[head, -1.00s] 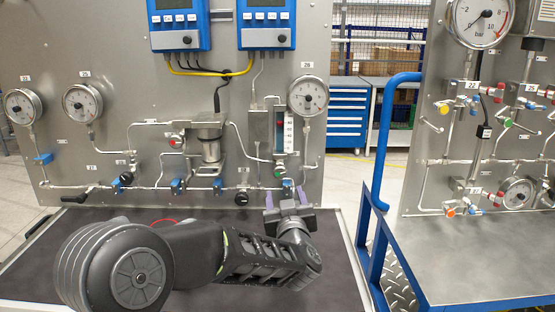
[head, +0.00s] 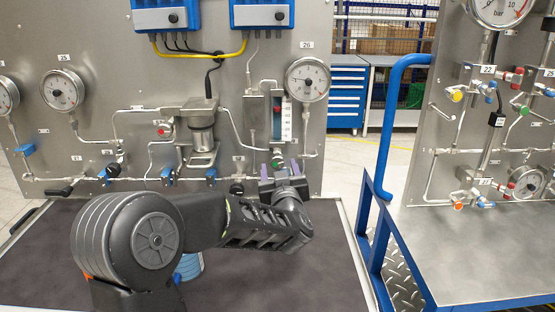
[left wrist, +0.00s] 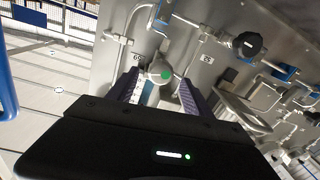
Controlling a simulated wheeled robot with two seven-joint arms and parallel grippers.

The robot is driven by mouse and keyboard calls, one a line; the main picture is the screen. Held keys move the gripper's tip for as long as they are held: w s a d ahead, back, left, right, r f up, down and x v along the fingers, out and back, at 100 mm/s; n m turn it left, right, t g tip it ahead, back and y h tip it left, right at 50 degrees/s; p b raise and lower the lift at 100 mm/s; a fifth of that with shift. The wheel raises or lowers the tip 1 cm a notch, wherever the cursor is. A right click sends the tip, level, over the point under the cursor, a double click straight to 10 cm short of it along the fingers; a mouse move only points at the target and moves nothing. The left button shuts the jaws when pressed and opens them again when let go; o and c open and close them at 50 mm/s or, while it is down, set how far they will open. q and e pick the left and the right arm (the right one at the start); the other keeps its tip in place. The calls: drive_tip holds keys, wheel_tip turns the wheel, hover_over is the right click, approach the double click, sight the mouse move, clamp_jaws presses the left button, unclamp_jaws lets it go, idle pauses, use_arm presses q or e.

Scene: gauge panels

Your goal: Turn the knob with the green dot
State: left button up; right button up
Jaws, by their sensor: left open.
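The knob with the green dot (left wrist: 160,70) is a grey round knob on a pipe fitting of the metal panel, with its dot facing the left wrist camera. My right gripper is not in view.
A round gauge (head: 307,80) sits above right of the knob. A black knob (head: 237,188) and blue-handled valves (head: 211,175) sit to its left along the pipe. A second panel (head: 430,130) stands right, behind a blue rail (head: 390,120).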

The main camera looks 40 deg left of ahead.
sight(278, 163)
use_arm(q)
drive_tip(key=p+x, duration=0.1)
drive_tip(key=x, duration=0.3)
drive_tip(key=shift+w+a, duration=0.3)
drive_tip(key=shift+c, duration=0.2)
clamp_jaws()
drive_tip(key=shift+d+m, duration=0.1)
drive_tip(key=shift+m, duration=1)
drive_tip(key=shift+m+p, duration=0.3)
drive_tip(key=shift+m, duration=0.5)
drive_tip(key=shift+o, duration=0.2)
unclamp_jaws()
drive_tip(key=shift+s, duration=0.1)
